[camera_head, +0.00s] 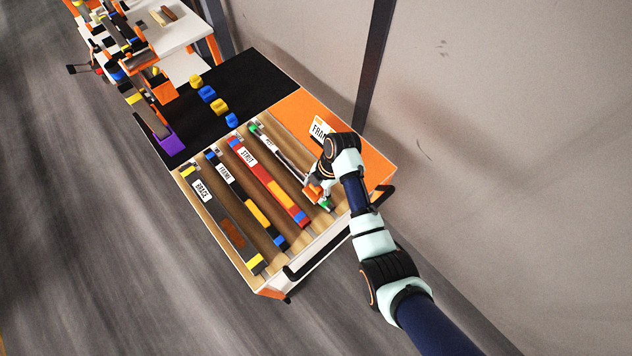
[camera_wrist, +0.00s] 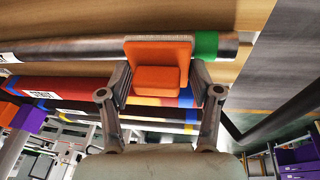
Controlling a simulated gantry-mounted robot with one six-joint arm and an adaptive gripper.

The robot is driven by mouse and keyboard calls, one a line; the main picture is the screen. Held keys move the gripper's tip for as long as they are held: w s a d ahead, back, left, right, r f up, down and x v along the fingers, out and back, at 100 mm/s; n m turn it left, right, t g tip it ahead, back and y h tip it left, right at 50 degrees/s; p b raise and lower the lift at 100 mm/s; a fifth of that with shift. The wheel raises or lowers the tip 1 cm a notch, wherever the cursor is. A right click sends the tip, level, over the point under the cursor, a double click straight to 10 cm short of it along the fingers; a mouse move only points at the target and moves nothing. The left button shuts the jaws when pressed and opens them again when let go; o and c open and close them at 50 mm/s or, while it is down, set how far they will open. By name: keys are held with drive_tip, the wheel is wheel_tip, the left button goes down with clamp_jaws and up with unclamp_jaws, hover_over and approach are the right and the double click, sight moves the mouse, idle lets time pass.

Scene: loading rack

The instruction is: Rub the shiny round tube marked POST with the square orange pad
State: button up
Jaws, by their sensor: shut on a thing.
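The shiny round tube (camera_head: 288,161) lies in the rack as the rightmost of the long pieces. It has green ends and a white label too small to read here. In the wrist view the tube (camera_wrist: 75,50) runs across the top, with a green band near its right end. My gripper (camera_head: 318,188) is over the near end of this tube. In the wrist view my gripper (camera_wrist: 159,84) is shut on the square orange pad (camera_wrist: 158,52), which has a pale edge. The pad overlaps the tube near the green band; I cannot tell whether they touch.
A red, yellow and blue piece marked STRUT (camera_head: 262,181) lies left of the tube, with other labelled pieces beyond it. An orange panel (camera_head: 374,164) borders the rack's right side. A black handle (camera_head: 318,258) runs along the front. Blue and yellow blocks (camera_head: 207,94) stand behind.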

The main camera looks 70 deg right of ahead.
drive_tip(key=r, duration=0.1)
drive_tip(key=r+p, duration=0.1)
drive_tip(key=r, duration=0.1)
drive_tip(key=shift+w+d+r, duration=0.2)
drive_tip(key=shift+w+r, duration=0.05)
drive_tip(key=shift+w, duration=0.1)
drive_tip(key=shift+s+a+r+p, duration=0.1)
drive_tip(key=shift+r+p, duration=0.6)
drive_tip(key=shift+p, duration=0.25)
drive_tip(key=shift+r+p, duration=1.45)
drive_tip(key=shift+r, duration=0.1)
